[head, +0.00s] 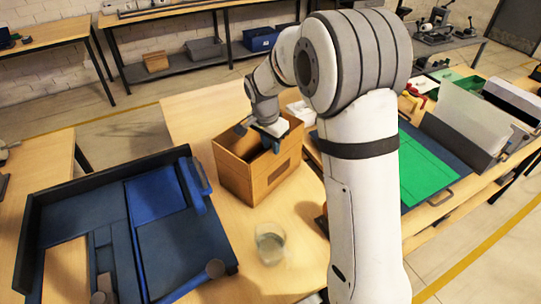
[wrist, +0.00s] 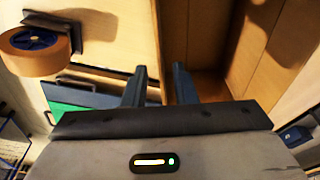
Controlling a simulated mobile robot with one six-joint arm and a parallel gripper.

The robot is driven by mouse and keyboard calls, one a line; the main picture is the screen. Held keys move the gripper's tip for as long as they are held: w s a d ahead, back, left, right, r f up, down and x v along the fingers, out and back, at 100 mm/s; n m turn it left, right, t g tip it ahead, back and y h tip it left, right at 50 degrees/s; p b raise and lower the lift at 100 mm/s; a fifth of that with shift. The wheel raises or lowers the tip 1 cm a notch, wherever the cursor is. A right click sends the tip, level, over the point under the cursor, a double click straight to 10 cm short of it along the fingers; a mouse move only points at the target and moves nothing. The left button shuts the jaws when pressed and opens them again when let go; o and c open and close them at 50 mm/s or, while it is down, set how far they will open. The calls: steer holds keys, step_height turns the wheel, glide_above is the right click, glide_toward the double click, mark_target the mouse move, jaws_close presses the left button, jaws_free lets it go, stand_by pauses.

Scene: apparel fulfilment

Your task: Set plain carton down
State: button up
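The plain brown carton (head: 232,170) stands upright, open at the top, on the wooden table in the head view. It appears to rest on the tabletop. My gripper (head: 258,138) is at its top opening. In the wrist view my gripper's two fingers (wrist: 160,88) are apart, with one side wall of the carton (wrist: 205,35) between or close beside them. The right finger is over the carton's inside and the left finger is outside it. A gap shows beside the left finger, so I see no firm grip on the wall.
A blue tray with compartments (head: 85,215) lies to the left. A clear glass (head: 270,243) stands close in front of the carton. A green mat (head: 425,170) is to the right behind my arm. A tape roll (wrist: 33,50) shows in the wrist view.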

steer(key=r, duration=0.6)
steer(key=shift+s+a, duration=0.35)
steer(key=shift+s, duration=0.05)
steer(key=s+d+r+n+t, duration=0.1)
steer(key=s+d+r+n, duration=0.2)
steer(key=s, duration=0.4)
steer(key=s+d+r+n, duration=0.25)
steer(key=s+d, duration=0.25)
steer(key=s, duration=0.3)
steer(key=s+d+f+n+t+y, duration=0.1)
steer(key=s+d+n, duration=0.2)
steer(key=s, duration=0.9)
steer(key=shift+s+f, duration=0.15)
steer(key=shift+n, duration=0.25)
